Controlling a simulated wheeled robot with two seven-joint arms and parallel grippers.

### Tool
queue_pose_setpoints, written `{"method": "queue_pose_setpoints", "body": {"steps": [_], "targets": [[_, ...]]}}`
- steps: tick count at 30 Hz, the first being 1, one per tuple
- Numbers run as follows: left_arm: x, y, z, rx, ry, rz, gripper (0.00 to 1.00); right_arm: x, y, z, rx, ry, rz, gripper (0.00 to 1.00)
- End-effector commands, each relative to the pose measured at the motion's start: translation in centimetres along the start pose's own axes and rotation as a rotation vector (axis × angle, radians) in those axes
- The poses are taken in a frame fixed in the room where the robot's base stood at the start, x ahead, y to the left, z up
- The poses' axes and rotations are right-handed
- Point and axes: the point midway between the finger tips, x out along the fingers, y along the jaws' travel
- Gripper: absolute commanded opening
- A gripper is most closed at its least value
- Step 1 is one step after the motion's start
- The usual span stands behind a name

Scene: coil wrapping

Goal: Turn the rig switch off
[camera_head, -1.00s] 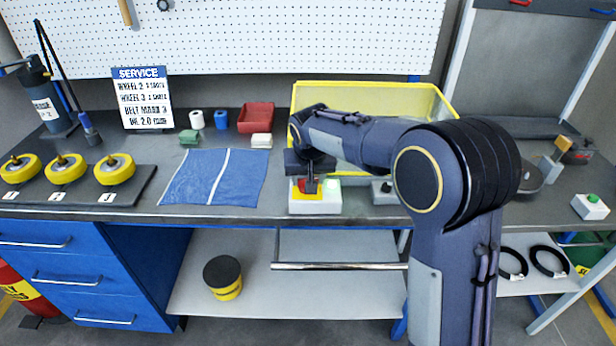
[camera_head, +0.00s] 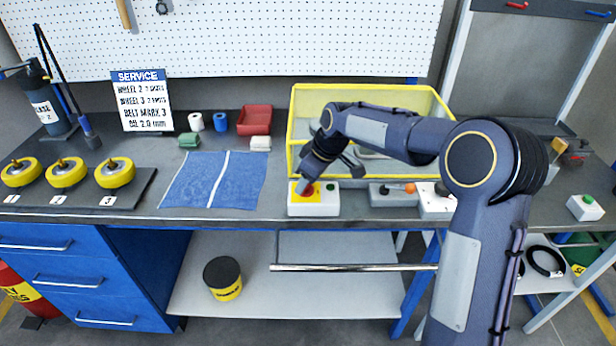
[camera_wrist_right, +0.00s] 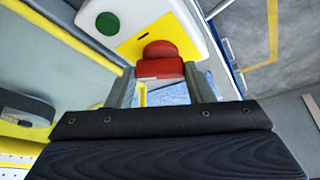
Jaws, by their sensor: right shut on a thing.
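The rig switch looks to be the white box (camera_head: 331,206) on the bench front, with a yellow plate, a red knob and a green button (camera_head: 331,187). In the right wrist view the box (camera_wrist_right: 184,12) shows the green button (camera_wrist_right: 107,23) and the red knob (camera_wrist_right: 160,50) on the yellow plate. My right gripper (camera_head: 307,186) reaches down onto the box at a tilt. Its fingers (camera_wrist_right: 163,82) are shut on the red knob, one on each side. In the head view the gripper partly hides the knob. My left gripper is not in view.
A grey box with an orange-tipped lever (camera_head: 410,188) stands just right of the switch, with a white box (camera_head: 435,205) beyond. A yellow-framed enclosure (camera_head: 390,92) stands behind. A blue cloth (camera_head: 190,180) lies left. Yellow wheels (camera_head: 115,172) sit on a tray.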

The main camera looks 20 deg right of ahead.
Motion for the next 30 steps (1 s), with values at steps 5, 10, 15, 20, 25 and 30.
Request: {"method": "queue_pose_setpoints", "body": {"steps": [5,10,15,20,25,30], "targets": [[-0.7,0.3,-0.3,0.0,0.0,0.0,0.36,-0.1,0.2,-0.1,-0.15,0.001,-0.063,0.24],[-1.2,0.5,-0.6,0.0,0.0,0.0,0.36,-0.1,0.3,-0.1,-0.28,0.0,-0.116,0.24],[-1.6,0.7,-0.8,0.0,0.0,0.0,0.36,-0.1,0.3,-0.2,-0.384,0.0,-0.158,0.24],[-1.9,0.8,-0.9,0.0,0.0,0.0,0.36,-0.1,0.3,-0.2,-0.453,0.0,-0.187,0.24],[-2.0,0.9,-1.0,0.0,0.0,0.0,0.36,0.0,0.4,-0.2,-0.495,0.0,-0.203,0.24],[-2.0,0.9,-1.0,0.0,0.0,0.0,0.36,0.0,0.3,-0.2,-0.512,-0.001,-0.209,0.24]]}}
